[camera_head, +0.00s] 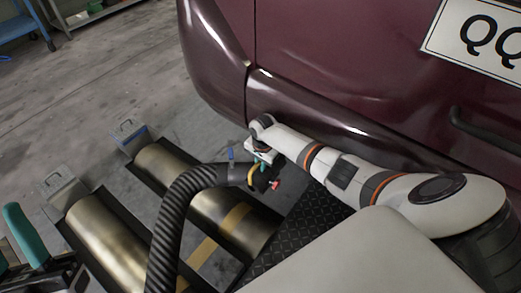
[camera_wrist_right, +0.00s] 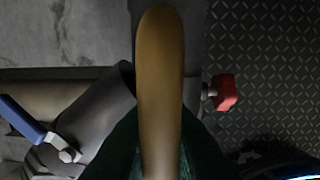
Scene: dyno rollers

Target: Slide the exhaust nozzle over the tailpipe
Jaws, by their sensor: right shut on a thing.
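The exhaust nozzle (camera_head: 238,175) is at the end of a black corrugated hose (camera_head: 175,215), below the bumper of a dark red vehicle. My right gripper (camera_head: 262,169) is shut on the nozzle's yellow handle. In the right wrist view the yellow handle (camera_wrist_right: 160,85) stands upright in the middle, with the grey nozzle body (camera_wrist_right: 98,112) to its left. A blue lever (camera_wrist_right: 25,120) and a red knob (camera_wrist_right: 225,93) show on either side. I cannot make out the tailpipe in either view.
The vehicle's bumper (camera_head: 290,97) is close beside my right arm. Metal rollers (camera_head: 108,235) are set in the floor at the left, with black tread plate (camera_head: 300,225) beside them. Open concrete floor (camera_head: 90,110) is at the upper left, with a blue cart (camera_head: 18,28) at its edge.

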